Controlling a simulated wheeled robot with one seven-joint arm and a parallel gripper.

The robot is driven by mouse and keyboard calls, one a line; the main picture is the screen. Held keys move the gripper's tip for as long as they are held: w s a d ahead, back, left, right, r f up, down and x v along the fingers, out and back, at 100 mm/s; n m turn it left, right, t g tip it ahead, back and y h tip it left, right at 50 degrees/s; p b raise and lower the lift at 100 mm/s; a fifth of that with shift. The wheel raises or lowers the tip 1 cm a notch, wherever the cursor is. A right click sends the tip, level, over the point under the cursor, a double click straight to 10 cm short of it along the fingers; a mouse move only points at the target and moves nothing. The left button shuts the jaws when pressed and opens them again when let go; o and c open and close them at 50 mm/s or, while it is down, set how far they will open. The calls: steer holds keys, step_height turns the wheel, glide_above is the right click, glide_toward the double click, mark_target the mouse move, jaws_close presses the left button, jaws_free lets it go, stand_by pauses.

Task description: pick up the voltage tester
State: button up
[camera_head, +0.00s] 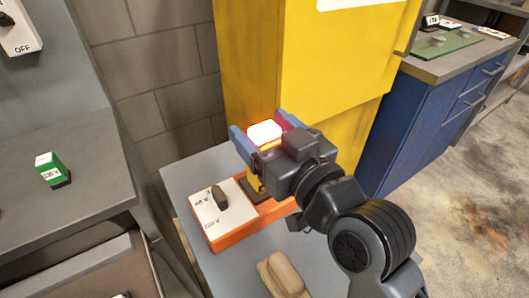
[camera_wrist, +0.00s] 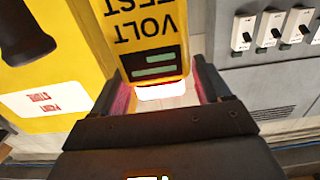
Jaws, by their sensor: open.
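The voltage tester is yellow with "VOLT TEST" lettering, upside down in the wrist view (camera_wrist: 150,30), and a dark display with green bars. Its white end glows; this glowing end (camera_head: 265,133) also shows in the head view. My gripper (camera_head: 262,125) is open, with one finger on each side of the tester's glowing end. The wrist view shows the fingers (camera_wrist: 163,88) on both sides of that end. I cannot tell whether either finger touches it. In the head view my gripper hides much of the tester's body.
An orange box with a white dial panel (camera_head: 218,215) sits on a grey table, near a tan block (camera_head: 283,275). A yellow cabinet (camera_head: 290,60) stands close behind. A green box (camera_head: 50,170) is on the left shelf. A blue cabinet (camera_head: 425,120) stands right.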

steer(key=shift+x, duration=0.95)
steer(key=shift+f, duration=0.1)
steer(key=c, duration=1.3)
jaws_close()
